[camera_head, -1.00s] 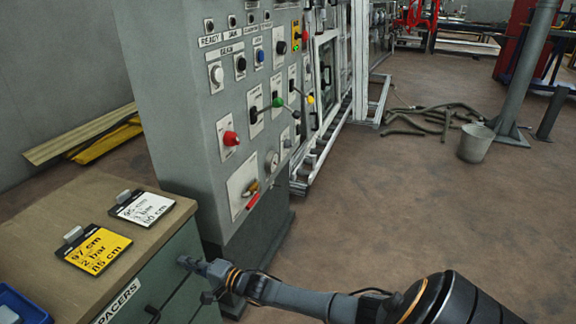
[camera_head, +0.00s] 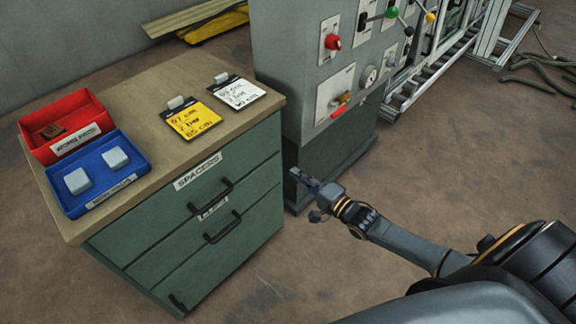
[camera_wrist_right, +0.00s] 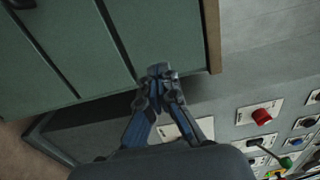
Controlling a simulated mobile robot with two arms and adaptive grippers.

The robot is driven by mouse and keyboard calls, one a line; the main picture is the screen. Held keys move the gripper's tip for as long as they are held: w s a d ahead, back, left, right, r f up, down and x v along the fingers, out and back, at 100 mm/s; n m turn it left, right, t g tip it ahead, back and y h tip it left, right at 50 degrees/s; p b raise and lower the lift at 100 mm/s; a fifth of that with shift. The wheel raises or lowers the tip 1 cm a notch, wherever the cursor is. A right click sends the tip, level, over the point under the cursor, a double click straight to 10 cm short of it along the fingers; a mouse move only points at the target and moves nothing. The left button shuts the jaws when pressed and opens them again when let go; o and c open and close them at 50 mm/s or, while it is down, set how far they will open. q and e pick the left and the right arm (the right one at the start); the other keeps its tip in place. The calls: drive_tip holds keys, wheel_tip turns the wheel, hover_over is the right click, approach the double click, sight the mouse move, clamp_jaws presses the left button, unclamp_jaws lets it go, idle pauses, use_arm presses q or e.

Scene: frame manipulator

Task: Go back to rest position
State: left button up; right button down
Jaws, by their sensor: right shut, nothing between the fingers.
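My right gripper (camera_head: 302,178) is in the head view, right of the green drawer cabinet and in front of the base of the grey control panel. Its arm comes in from the lower right. In the right wrist view the right gripper (camera_wrist_right: 159,72) has its fingertips together, with nothing between them. The green cabinet front (camera_wrist_right: 60,50) and the panel with its red knob (camera_wrist_right: 262,117) show beyond it. My left gripper is not in view.
The cabinet top (camera_head: 165,85) carries a red bin (camera_head: 66,150), a blue bin (camera_head: 140,160) with two pale blocks, a yellow card (camera_head: 190,119) and a white card (camera_head: 237,92). The control panel (camera_head: 290,60) stands behind. The floor (camera_head: 500,150) at right is open.

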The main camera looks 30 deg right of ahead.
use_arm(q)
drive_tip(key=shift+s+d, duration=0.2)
use_arm(e)
drive_tip(key=shift+s+f, duration=0.1)
drive_tip(key=shift+s, duration=0.2)
